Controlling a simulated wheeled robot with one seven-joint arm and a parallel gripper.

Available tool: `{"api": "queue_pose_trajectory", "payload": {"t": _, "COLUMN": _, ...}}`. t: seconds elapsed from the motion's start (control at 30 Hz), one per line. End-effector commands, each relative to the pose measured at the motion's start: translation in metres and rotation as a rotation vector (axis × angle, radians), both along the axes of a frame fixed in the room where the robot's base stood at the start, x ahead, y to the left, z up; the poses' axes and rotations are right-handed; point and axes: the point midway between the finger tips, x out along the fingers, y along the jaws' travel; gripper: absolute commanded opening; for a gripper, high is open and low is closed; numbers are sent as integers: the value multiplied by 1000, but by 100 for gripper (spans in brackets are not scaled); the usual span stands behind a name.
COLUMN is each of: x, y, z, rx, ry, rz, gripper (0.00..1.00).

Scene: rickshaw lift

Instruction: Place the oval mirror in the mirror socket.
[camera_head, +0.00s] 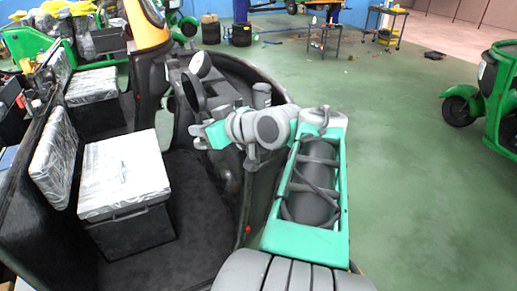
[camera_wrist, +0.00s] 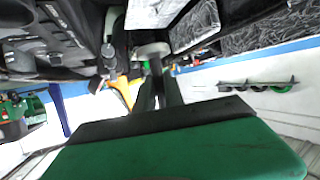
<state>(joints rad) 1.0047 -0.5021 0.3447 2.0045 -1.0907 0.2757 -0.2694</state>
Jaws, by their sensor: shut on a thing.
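My gripper (camera_head: 197,128) is over the front of the open rickshaw and is shut on the oval mirror (camera_head: 193,92). The mirror shows as a dark oval that stands up, slightly tilted, above the fingers. In the wrist view, the fingers of my gripper (camera_wrist: 158,84) reach away from the green housing, and a grey rounded shape just beyond them may be the mirror. A second, lighter round mirror (camera_head: 201,65) shows just behind the dark one. I cannot make out the mirror socket; my wrist hides part of the rickshaw's front.
The dark rickshaw body (camera_head: 232,62) curves around the gripper on the far and right sides. A plastic-wrapped seat (camera_head: 125,173) is at the left. The green floor (camera_head: 420,170) to the right is clear up to a green vehicle (camera_head: 505,95). A cart (camera_head: 325,40) stands farther back.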

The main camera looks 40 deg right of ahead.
Motion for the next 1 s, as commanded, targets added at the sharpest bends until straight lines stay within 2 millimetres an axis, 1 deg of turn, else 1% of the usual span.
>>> {"api": "queue_pose_trajectory", "payload": {"t": 0.03, "x": -15, "y": -13, "z": 20, "rx": -6, "ry": -3, "rz": -28, "gripper": 0}}
{"api": "queue_pose_trajectory", "payload": {"t": 0.1, "x": -32, "y": -21, "z": 38, "rx": -4, "ry": -2, "rz": -49, "gripper": 0}}
{"api": "queue_pose_trajectory", "payload": {"t": 0.2, "x": -45, "y": -26, "z": 49, "rx": 1, "ry": 1, "rz": -67, "gripper": 0}}
{"api": "queue_pose_trajectory", "payload": {"t": 0.27, "x": -46, "y": -32, "z": 49, "rx": 5, "ry": 2, "rz": -70, "gripper": 0}}
{"api": "queue_pose_trajectory", "payload": {"t": 0.37, "x": -44, "y": -53, "z": 41, "rx": 11, "ry": 3, "rz": -73, "gripper": 0}}
{"api": "queue_pose_trajectory", "payload": {"t": 0.5, "x": -38, "y": -93, "z": 24, "rx": 11, "ry": 3, "rz": -72, "gripper": 0}}
{"api": "queue_pose_trajectory", "payload": {"t": 0.57, "x": -35, "y": -110, "z": 16, "rx": 12, "ry": 1, "rz": -71, "gripper": 0}}
{"api": "queue_pose_trajectory", "payload": {"t": 0.6, "x": -34, "y": -120, "z": 10, "rx": 11, "ry": 1, "rz": -71, "gripper": 0}}
{"api": "queue_pose_trajectory", "payload": {"t": 0.7, "x": -31, "y": -138, "z": -16, "rx": 12, "ry": 2, "rz": -71, "gripper": 0}}
{"api": "queue_pose_trajectory", "payload": {"t": 0.77, "x": -30, "y": -147, "z": -28, "rx": 10, "ry": 0, "rz": -71, "gripper": 0}}
{"api": "queue_pose_trajectory", "payload": {"t": 0.97, "x": -27, "y": -165, "z": -50, "rx": 7, "ry": 0, "rz": -70, "gripper": 0}}
{"api": "queue_pose_trajectory", "payload": {"t": 1.0, "x": -27, "y": -164, "z": -57, "rx": 9, "ry": 0, "rz": -70, "gripper": 0}}
